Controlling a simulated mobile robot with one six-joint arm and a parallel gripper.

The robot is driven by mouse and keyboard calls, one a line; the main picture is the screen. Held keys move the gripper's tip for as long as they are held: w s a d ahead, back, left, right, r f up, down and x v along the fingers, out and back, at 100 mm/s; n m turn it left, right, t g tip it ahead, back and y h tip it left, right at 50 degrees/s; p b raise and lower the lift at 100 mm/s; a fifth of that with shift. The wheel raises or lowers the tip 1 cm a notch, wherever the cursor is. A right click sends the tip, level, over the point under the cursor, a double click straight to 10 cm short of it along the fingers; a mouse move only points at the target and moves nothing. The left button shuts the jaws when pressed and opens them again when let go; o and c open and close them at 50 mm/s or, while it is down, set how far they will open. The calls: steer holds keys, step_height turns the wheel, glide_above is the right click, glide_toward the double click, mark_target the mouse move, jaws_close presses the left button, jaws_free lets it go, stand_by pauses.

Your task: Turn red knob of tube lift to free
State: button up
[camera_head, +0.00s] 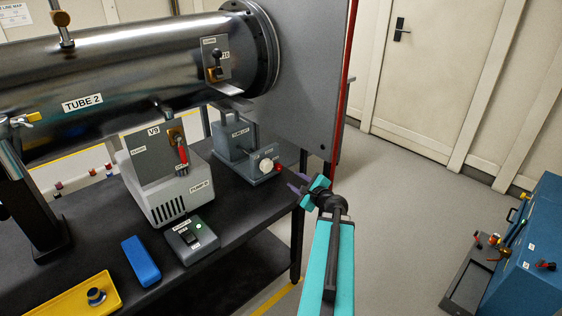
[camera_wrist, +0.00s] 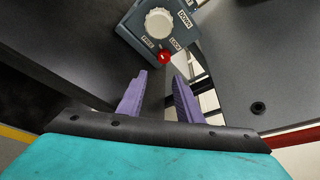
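The red knob (camera_head: 279,168) is small and sits on the front of the grey tube lift control box (camera_head: 245,176), beside a larger white dial (camera_head: 265,166). In the wrist view the red knob (camera_wrist: 164,57) lies between the labels FREE and LOCK; its exact setting is too small to tell. The white dial (camera_wrist: 158,24) is just beyond it, near the label DOWN. My gripper (camera_wrist: 160,75) has its two purple fingers apart and empty, with the knob just ahead of the gap, not between the fingers. In the head view my gripper (camera_head: 301,184) is right of the box.
The box stands at the right end of a black bench (camera_head: 235,212), below the steel tube labelled TUBE 2 (camera_head: 130,75). A grey panel (camera_head: 305,70) rises behind. A grey pump (camera_head: 172,190) and a switch box (camera_head: 190,238) stand to the left. Open floor lies right.

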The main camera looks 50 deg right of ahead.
mark_target(280, 168)
steer(key=shift+s+a+r+p, duration=0.1)
steer(key=shift+s+r+p, duration=0.05)
steer(key=shift+r+p, duration=0.7)
steer(key=shift+f, duration=0.1)
steer(key=shift+p+x, duration=1.35)
steer(key=shift+x, duration=5.55)
steer(key=shift+f, duration=0.1)
steer(key=c, duration=0.7)
